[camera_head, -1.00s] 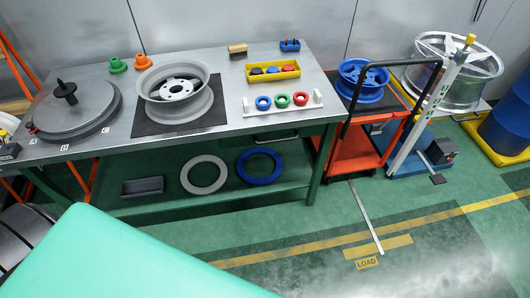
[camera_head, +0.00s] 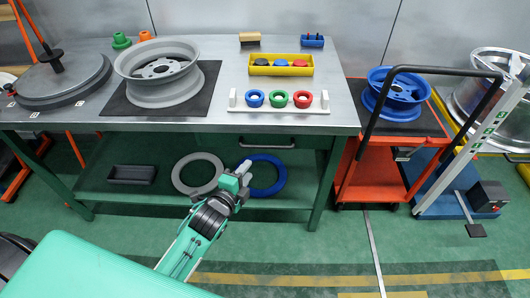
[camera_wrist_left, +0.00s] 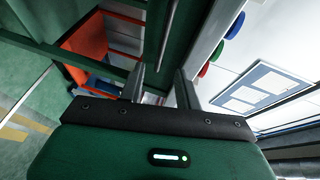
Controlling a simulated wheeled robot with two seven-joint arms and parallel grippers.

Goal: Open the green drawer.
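My left gripper (camera_head: 243,168) is in front of the bench, below and a little left of the handle in the head view. In the left wrist view my left gripper (camera_wrist_left: 161,86) has its two fingers apart with nothing between them. The handle (camera_wrist_left: 170,30) shows beyond the fingertips against the green front, apart from them. My right gripper is in no view.
The steel bench top (camera_head: 215,125) overhangs the drawer. Below, the shelf holds a grey ring (camera_head: 178,178), a blue ring (camera_head: 281,178) and a dark tray (camera_head: 131,174). A red cart (camera_head: 370,180) stands right of the bench. Green floor in front is clear.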

